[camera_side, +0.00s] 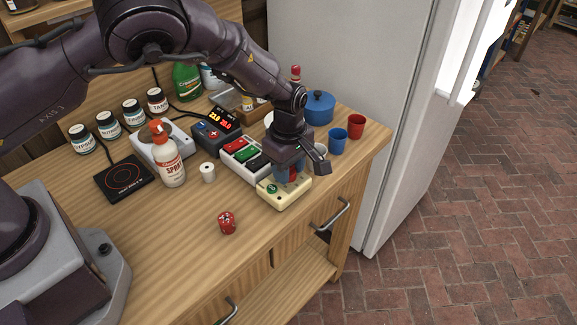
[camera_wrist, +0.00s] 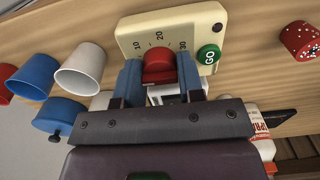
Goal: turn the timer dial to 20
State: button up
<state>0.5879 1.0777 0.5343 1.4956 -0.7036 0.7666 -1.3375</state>
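The cream timer box (camera_side: 296,195) sits near the counter's front edge, under my gripper (camera_side: 288,172) in the side view. In the wrist view the timer box (camera_wrist: 133,27) shows the marks 10, 20 and 30 and a green GO button (camera_wrist: 208,54). Its red dial (camera_wrist: 159,66) lies between the two blue fingers of my gripper (camera_wrist: 160,72). Both fingers are right against the dial's sides, with no clear gap. No pointer is visible on the dial, so its setting cannot be read.
A block with red, green and black switches (camera_side: 247,153) stands just behind the timer. Blue (camera_side: 337,141) and red (camera_side: 356,126) cups stand right of it. The front counter is mostly clear.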

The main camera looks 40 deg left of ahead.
jog(key=shift+c, duration=1.1)
jog(key=m, duration=0.4)
jog(key=shift+m, duration=0.4)
jog(key=m, duration=1.1)
jog(key=shift+m, duration=2.2)
